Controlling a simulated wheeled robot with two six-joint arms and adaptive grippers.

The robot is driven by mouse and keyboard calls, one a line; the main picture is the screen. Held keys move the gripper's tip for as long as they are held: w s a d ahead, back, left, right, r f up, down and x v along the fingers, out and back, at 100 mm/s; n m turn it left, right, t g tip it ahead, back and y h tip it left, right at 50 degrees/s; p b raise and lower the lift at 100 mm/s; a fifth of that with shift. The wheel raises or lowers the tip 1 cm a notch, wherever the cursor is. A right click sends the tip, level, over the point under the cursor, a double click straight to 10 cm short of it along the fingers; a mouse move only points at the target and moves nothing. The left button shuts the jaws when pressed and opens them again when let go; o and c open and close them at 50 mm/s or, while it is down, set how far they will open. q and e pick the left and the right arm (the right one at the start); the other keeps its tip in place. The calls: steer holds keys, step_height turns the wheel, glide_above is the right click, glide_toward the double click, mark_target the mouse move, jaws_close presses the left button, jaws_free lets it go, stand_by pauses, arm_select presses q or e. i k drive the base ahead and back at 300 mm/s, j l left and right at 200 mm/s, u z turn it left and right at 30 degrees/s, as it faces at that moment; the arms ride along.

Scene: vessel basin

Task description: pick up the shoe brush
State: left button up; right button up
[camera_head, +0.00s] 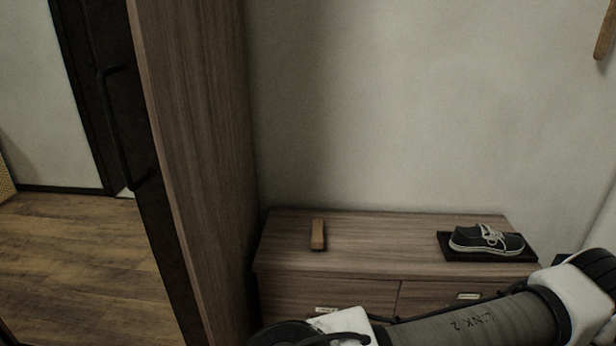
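A small wooden block-shaped item, which looks like the shoe brush (318,235), lies on the left part of a low wooden cabinet's top. Its long side points toward the wall, and its bristles cannot be made out. One of my arms crosses the lower right of the head view, in front of the cabinet and apart from the brush. Neither of my grippers shows in this view.
The low cabinet (375,244) has drawers with pale handles and stands against the wall. A dark shoe (486,239) with white laces sits on a black tray (447,250) at its right. A tall wooden cabinet (195,150) stands close on the left. The cabinet top's middle is clear.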

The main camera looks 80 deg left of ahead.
mark_target(317, 243)
steer(key=u, duration=2.55)
steer(key=i+l+u, duration=0.15)
steer(key=l+u, duration=0.2)
steer(key=l, duration=0.25)
steer(key=l+u, duration=0.35)
steer(key=l, duration=0.3)
steer(key=l+u, duration=0.35)
steer(key=l, duration=0.3)
steer(key=i, duration=0.05)
